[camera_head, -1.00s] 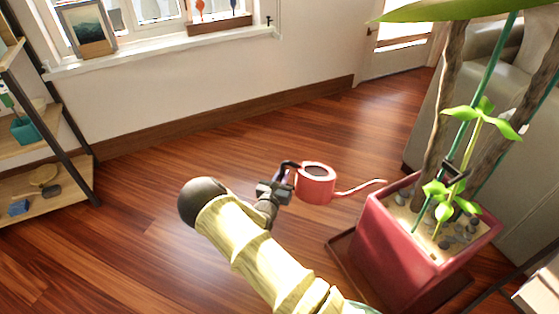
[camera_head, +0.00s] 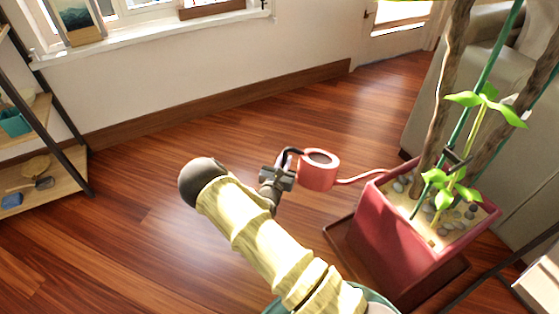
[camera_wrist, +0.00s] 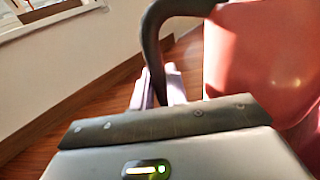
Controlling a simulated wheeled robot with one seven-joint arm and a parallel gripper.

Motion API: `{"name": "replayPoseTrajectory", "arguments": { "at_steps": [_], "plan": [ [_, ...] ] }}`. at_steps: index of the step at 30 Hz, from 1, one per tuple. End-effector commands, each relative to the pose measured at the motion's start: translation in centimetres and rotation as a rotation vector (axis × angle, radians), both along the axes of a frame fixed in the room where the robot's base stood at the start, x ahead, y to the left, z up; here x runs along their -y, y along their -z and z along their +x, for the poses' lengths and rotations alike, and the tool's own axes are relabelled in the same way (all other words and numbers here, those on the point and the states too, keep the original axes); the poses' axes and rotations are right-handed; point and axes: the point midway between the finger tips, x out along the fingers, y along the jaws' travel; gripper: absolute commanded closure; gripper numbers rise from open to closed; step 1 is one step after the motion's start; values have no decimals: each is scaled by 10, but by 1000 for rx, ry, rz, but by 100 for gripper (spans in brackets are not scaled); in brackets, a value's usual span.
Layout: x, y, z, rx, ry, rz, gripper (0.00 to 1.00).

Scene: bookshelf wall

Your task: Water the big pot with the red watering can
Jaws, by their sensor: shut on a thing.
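The red watering can (camera_head: 318,176) is held in the air to the left of the big pot. My gripper (camera_head: 284,170) is shut on its dark handle (camera_head: 291,153). The can looks close to upright. Its thin spout (camera_head: 362,177) points right, and its tip meets the pot's left rim in the head view; whether it is over the soil I cannot tell. The big red pot (camera_head: 392,240) holds soil, pebbles and a plant. In the wrist view the handle (camera_wrist: 152,50) runs between the fingers (camera_wrist: 158,90), and the can's red side (camera_wrist: 262,60) fills the right.
The pot stands on a brown tray (camera_head: 340,236) on the wooden floor. A grey sofa (camera_head: 430,110) is behind it at the right. A shelf (camera_head: 45,190) stands at the left. The floor (camera_head: 130,235) between is clear.

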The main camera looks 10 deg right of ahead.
Motion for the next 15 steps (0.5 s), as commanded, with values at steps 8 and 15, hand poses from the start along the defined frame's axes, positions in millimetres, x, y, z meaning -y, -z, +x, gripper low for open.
{"name": "replayPoseTrajectory", "arguments": {
  "at_steps": [8,15],
  "plan": [
    [18,-2,-8,35,-1,68,100],
    [16,-4,-7,61,0,121,100]
  ]
}}
